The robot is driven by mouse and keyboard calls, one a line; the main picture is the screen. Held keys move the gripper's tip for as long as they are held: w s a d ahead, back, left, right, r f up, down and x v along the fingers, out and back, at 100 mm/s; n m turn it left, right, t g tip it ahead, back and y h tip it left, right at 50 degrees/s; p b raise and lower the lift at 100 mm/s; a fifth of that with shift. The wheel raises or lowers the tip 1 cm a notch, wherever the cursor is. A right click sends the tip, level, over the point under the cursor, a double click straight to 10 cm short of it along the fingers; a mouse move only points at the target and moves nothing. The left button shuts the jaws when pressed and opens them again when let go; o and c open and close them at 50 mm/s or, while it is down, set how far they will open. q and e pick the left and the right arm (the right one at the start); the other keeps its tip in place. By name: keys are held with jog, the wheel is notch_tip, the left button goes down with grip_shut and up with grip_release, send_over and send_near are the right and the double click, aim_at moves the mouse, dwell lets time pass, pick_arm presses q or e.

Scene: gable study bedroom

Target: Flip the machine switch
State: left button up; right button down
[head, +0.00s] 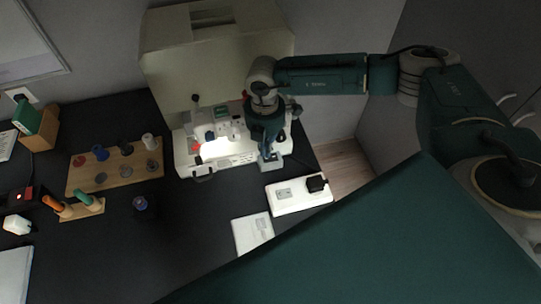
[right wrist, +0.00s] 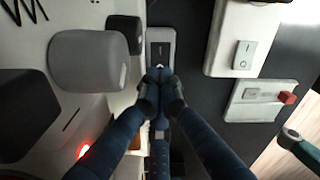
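The cream machine (head: 228,155) stands at the back of the dark desk, with a lit work area at its front. At its right end is a narrow grey switch plate (head: 270,164), which also shows in the right wrist view (right wrist: 161,39); a dark part lies close below it there. My right gripper (head: 267,147) reaches down at this end. In the right wrist view its fingertips (right wrist: 159,84) meet just below the plate and hide its lower part. I cannot tell whether they touch it. The switch's position is unclear. My left gripper is not in view.
A white box (head: 298,205) with a rocker switch and black plug lies right of the machine. A white plate (head: 252,234) lies nearer. A wooden peg board (head: 113,177) stands left, near a small dark spool (head: 140,203). A tall cream cover (head: 213,60) rises behind the machine.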

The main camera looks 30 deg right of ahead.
jog(key=shift+f+b, duration=0.8)
jog(key=shift+f, duration=0.3)
dwell(0.4)
jog(key=shift+r, duration=0.1)
jog(key=shift+r+p, duration=2.5)
jog(key=shift+r, duration=1)
jog(key=shift+f, duration=0.1)
